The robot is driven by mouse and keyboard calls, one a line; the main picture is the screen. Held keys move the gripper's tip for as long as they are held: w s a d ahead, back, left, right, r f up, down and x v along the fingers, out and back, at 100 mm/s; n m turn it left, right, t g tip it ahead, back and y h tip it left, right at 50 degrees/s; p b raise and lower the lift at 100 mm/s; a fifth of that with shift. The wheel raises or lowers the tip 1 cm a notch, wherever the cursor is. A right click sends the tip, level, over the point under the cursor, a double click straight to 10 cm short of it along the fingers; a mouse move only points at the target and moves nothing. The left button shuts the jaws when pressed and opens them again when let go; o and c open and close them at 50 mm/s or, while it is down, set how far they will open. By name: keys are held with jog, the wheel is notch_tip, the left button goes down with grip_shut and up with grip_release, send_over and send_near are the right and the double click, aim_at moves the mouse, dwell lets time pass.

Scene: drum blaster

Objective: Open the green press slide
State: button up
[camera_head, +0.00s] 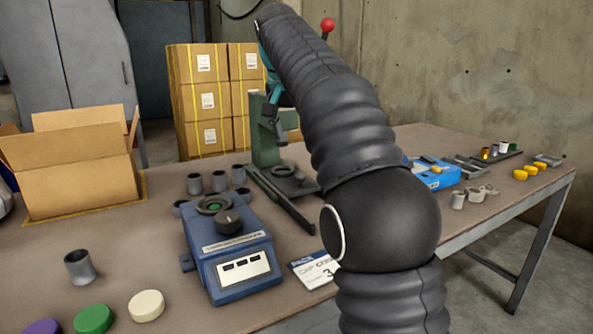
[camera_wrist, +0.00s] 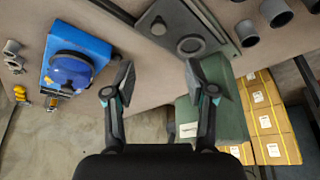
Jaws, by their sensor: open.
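The green press (camera_head: 265,135) stands on the table behind my arm, its upper part partly hidden by it. Its dark slide plate (camera_head: 283,205), with a round seat, reaches out toward the front at its foot. In the wrist view the press's green body (camera_wrist: 228,118) is at lower right, and the grey slide plate (camera_wrist: 165,18) with a ring-shaped seat (camera_wrist: 190,45) is at top centre. My gripper (camera_wrist: 158,82) is open and empty, its fingers apart on either side below the plate. I cannot tell whether the slide is fully in.
A blue machine with a dial (camera_head: 232,252) stands in front of the press, with several grey cups (camera_head: 218,181) behind it. A blue box (camera_head: 432,173) lies to the right. An open carton (camera_head: 80,178) is at left, stacked cartons (camera_head: 205,98) behind. A red ball knob (camera_head: 327,25) shows above my arm.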

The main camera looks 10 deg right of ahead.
aim_at(300, 176)
jog(key=b+x, duration=0.3)
jog(key=x, duration=1)
jog(key=shift+d+f, duration=0.2)
jog(key=shift+f, duration=0.05)
grip_shut()
